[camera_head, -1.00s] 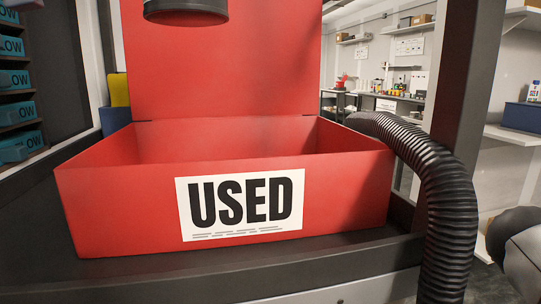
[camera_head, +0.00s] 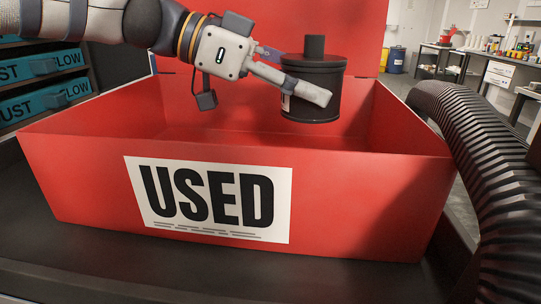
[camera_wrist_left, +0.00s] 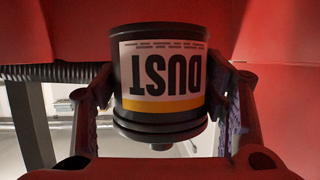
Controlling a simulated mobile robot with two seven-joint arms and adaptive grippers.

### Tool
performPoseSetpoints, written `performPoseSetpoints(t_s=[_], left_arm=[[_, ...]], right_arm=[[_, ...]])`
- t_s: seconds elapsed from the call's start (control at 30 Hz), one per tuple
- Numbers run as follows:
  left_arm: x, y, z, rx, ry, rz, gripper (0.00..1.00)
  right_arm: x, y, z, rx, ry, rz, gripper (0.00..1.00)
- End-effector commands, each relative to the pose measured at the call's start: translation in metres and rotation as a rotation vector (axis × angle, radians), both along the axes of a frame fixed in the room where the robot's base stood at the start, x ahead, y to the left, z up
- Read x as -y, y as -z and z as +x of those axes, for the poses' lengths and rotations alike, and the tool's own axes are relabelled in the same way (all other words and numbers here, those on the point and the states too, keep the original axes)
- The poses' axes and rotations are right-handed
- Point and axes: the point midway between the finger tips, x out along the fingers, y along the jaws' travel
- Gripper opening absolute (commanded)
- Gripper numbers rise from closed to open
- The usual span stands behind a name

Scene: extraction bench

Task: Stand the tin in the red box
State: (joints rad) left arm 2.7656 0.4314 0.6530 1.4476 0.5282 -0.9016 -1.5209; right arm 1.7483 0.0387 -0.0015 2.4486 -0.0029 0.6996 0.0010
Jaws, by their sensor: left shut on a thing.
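The tin (camera_head: 315,105) is black and round with a narrower black top. In the left wrist view the tin (camera_wrist_left: 165,115) shows a white label reading DUST with a yellow band, upside down in that picture. My left gripper (camera_head: 300,88) is shut on the tin, with one finger on each side. In the head view the tin is upright above the open red box (camera_head: 80,200), toward its back right. Its bottom looks near the height of the front rim. The box's front wall has a white USED label. The box floor is hidden. My right gripper is out of view.
A black ribbed hose (camera_head: 480,150) curves along the right side of the box. The red lid (camera_head: 270,15) stands up behind it. Teal boxes (camera_head: 45,100) sit on shelves at the left. The dark bench top (camera_head: 60,265) in front is clear.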

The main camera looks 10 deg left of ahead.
Motion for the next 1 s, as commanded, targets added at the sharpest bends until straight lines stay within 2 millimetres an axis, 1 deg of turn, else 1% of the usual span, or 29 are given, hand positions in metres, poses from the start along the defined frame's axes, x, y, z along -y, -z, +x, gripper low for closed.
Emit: performPoseSetpoints(t_s=[0.1,0.2,0.27,0.4,0.5,0.8,0.83,0.87,0.9,1.0], left_arm=[[-0.001,0.029,0.000,-0.007,-0.003,0.000,0.06],[-0.001,0.049,0.000,-0.004,-0.003,0.000,0.06],[-0.001,0.058,0.000,-0.004,-0.002,0.001,0.06],[-0.001,0.086,0.000,-0.005,-0.001,0.000,0.06],[-0.001,0.095,0.000,-0.001,-0.002,0.000,0.06],[-0.001,0.098,0.000,-0.001,-0.002,0.000,0.06],[-0.001,0.098,0.000,-0.002,-0.001,0.002,0.70],[-0.001,0.098,0.000,-0.002,-0.001,0.002,0.77],[-0.001,0.098,0.000,-0.002,-0.001,0.002,0.85],[-0.001,0.098,0.000,-0.002,-0.001,0.002,0.85]], right_arm=[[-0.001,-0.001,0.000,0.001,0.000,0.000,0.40],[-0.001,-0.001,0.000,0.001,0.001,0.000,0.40],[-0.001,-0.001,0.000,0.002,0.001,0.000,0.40],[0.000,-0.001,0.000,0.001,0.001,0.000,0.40],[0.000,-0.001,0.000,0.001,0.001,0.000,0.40],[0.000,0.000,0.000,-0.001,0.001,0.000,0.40],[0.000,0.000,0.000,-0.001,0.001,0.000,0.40],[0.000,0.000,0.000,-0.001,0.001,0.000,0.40],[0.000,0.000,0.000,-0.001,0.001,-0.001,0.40],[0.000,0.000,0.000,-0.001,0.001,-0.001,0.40]])
